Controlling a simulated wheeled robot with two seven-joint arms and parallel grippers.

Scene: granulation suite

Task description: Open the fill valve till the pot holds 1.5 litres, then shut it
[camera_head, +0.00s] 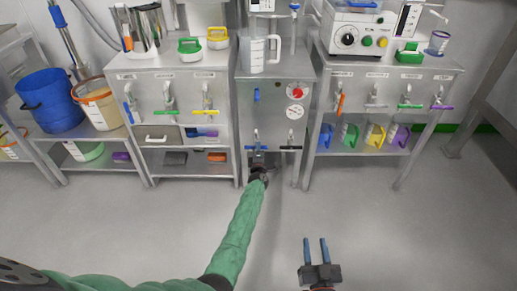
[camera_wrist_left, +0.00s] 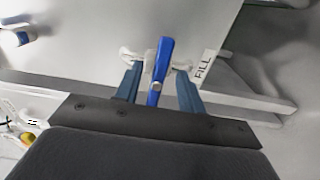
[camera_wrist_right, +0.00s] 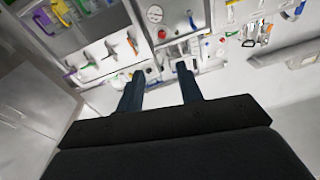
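The fill valve has a blue lever (camera_wrist_left: 161,68), next to a label reading FILL in the left wrist view. In the head view this blue lever (camera_head: 250,148) is low on the front of the middle steel cabinet. My left gripper (camera_wrist_left: 160,88) is open, with one finger on each side of the lever and gaps showing; it also shows in the head view (camera_head: 259,168). A clear graduated jug (camera_head: 258,52), perhaps the pot, stands on the cabinet top; its liquid level is too small to read. My right gripper (camera_head: 316,243) is open and empty above the floor.
A black-handled valve (camera_head: 289,148) sits right of the blue lever. Steel benches with coloured valves flank the cabinet. Blue (camera_head: 50,98) and white (camera_head: 98,103) buckets stand left. The front floor is clear.

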